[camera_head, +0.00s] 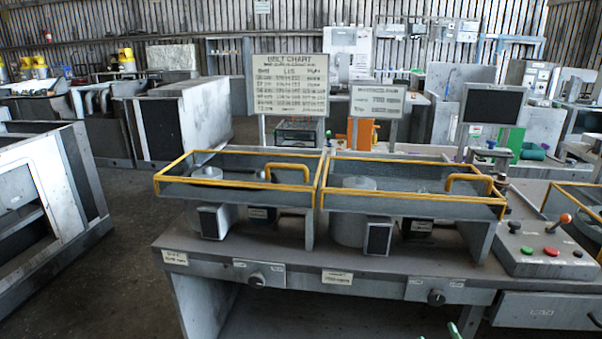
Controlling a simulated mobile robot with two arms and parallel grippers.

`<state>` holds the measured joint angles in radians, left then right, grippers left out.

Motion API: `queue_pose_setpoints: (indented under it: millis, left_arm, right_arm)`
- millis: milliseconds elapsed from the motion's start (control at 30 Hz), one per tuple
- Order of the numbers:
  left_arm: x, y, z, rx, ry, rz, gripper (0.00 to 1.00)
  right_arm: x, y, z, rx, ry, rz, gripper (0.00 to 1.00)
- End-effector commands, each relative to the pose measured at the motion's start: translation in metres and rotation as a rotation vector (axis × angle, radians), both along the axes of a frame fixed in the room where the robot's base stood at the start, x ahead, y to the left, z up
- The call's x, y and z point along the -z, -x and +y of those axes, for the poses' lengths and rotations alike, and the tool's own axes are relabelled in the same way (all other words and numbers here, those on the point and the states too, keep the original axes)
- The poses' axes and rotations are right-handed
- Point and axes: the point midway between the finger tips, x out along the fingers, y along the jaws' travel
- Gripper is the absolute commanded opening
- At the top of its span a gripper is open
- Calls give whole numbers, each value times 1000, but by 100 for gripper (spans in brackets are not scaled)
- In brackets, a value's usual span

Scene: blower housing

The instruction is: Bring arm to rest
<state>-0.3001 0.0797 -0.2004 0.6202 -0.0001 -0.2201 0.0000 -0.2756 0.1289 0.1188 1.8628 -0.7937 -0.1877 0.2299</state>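No whole arm or gripper of mine shows clearly in the head view. Small green tips (453,330) poke up at the bottom edge, right of centre, in front of the bench. Another small green tip shows at the right edge, low down. They may be parts of a gripper, but too little shows to tell which one or whether it is open or shut. I see nothing held.
A grey workbench (300,277) carries two yellow-railed blower housings (240,188) (415,198). A control box (545,250) with a lever and buttons stands right. A belt chart sign (291,85) stands behind. Grey cabinets (45,215) stand left, with open floor (130,260) between.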

Motion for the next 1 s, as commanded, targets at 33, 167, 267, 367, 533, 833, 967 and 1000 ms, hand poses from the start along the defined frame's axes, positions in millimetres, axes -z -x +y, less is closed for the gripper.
queue_pose_setpoints:
  millis: [33,167,267,367,533,833,967,1000]
  left_arm:
    - [-3,0,0,0,0,0,60]
    - [-8,0,0,0,0,0,60]
    - [-11,0,0,0,0,0,60]
    - [-14,0,0,0,0,0,60]
    - [-20,0,0,0,0,0,60]
    - [-29,0,0,0,0,0,60]
    - [-31,0,0,0,0,0,60]
    - [-32,0,0,0,0,0,60]
  right_arm:
    - [29,3,4,-4,-31,58,60]
    - [121,22,20,-11,-132,233,60]
    - [191,50,36,-10,-210,377,60]
    - [256,89,52,-2,-280,519,60]
    - [350,176,78,30,-388,763,60]
    - [450,361,108,135,-514,1156,60]
    - [463,415,112,174,-537,1257,60]
    - [465,426,112,183,-540,1275,60]
